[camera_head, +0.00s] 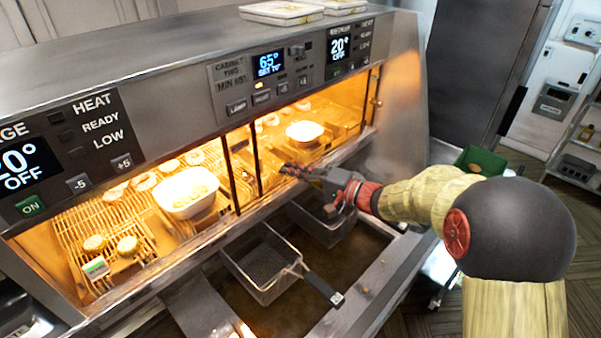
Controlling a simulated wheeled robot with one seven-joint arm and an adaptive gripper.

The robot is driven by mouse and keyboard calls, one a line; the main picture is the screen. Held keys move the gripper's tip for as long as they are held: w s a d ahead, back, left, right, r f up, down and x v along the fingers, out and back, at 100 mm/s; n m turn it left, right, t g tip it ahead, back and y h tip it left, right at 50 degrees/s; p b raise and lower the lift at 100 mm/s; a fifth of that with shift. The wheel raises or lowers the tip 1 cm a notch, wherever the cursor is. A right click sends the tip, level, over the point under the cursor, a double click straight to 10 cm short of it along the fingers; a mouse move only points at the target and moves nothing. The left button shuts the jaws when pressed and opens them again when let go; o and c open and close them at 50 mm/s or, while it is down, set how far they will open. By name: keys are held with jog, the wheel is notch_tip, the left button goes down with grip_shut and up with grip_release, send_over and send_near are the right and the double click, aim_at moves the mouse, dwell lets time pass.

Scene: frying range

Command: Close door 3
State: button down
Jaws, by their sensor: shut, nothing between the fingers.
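The heated cabinet (190,75) has a lit opening that runs along its front, with wire racks inside. Dark upright bars (257,160) stand near the middle of the opening, and another upright with a small handle (373,88) is at its right end. No door number is readable, so I cannot tell which part is door 3. My gripper (286,169) is shut and empty. It reaches in from the right, in front of the lower edge of the right-hand section, just right of the middle bars. I cannot tell whether it touches the cabinet.
White trays (187,193) (304,132) and round food pieces sit inside the cabinet. Below, fryer baskets (262,268) hang over dark oil, one with a handle (325,289) sticking out forward. A green box (481,161) and shelves (583,135) stand right. Floor shows at the lower right.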

aim_at(255, 170)
jog(key=p+x, duration=0.1)
jog(key=x, duration=0.3)
jog(key=shift+a, duration=0.45)
jog(key=shift+s+a+f, duration=0.15)
jog(key=shift+s+a, duration=0.6)
jog(key=shift+s, duration=0.15)
jog(key=shift+s+a+f+p, duration=0.2)
jog(key=shift+s+a+p, duration=0.15)
jog(key=shift+a, duration=0.1)
